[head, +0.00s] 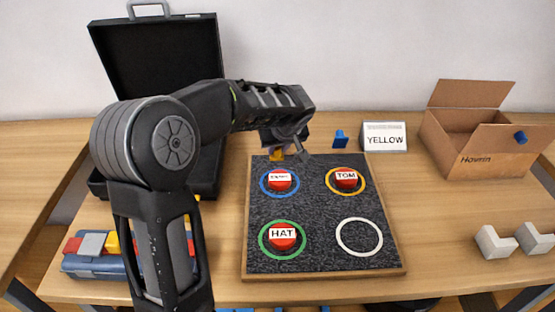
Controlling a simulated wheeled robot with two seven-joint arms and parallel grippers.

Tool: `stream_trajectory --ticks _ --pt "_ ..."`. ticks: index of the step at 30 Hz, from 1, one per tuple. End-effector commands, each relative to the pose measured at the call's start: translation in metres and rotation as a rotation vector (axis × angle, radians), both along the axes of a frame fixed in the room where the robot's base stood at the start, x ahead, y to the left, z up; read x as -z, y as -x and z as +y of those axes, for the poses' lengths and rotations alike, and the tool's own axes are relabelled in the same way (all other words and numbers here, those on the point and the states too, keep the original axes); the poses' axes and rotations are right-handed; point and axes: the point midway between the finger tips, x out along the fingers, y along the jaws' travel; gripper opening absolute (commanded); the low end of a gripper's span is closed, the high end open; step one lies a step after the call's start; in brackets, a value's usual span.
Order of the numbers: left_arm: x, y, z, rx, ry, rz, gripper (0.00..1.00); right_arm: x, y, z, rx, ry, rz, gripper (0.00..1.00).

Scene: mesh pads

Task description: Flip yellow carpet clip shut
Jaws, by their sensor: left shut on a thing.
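A dark grey carpet pad (312,204) lies on a wooden board in the middle of the table. A small yellow clip (277,155) shows at the pad's back edge, mostly hidden by my left gripper. My left gripper (289,150) is shut on the yellow clip, as far as I can see; its fingertips are partly hidden by the wrist. Whether the clip is tilted or flat I cannot tell. A blue clip (340,139) stands raised at the back edge, further right. My right gripper is not in view.
Red buttons sit in the blue (264,188), yellow (362,184) and green rings (263,243); the white ring (341,240) is empty. A YELLOW sign (385,146) stands behind. An open black case (150,60), cardboard box (485,152) and white blocks (492,242) surround the pad.

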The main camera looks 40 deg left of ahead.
Motion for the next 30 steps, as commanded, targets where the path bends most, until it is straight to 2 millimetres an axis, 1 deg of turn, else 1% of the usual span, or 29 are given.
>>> stream_trajectory --ticks 1,11,12,19,20,27,30 --pt "0.0031 -0.0005 -0.0008 0.001 -0.004 -0.01 0.0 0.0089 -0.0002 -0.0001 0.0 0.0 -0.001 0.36" --pt "-0.0008 0.0004 -0.0006 0.0 -0.008 -0.013 0.0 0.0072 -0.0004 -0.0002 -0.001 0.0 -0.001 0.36" --pt "-0.0007 0.0004 -0.0006 0.0 -0.008 -0.013 0.24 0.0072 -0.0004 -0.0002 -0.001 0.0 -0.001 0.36" --pt "-0.0003 0.0006 -0.0006 -0.001 -0.007 -0.012 0.43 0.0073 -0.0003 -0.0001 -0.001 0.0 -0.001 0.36" --pt "-0.0002 0.0007 -0.0007 -0.001 -0.007 -0.011 0.45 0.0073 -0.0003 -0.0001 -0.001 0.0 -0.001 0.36" --pt "-0.0003 0.0009 -0.0008 -0.001 -0.007 -0.011 0.45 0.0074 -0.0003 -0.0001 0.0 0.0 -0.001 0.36" --pt "-0.0035 0.002 -0.0024 -0.001 -0.007 -0.011 0.45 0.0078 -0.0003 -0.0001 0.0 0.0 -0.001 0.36"
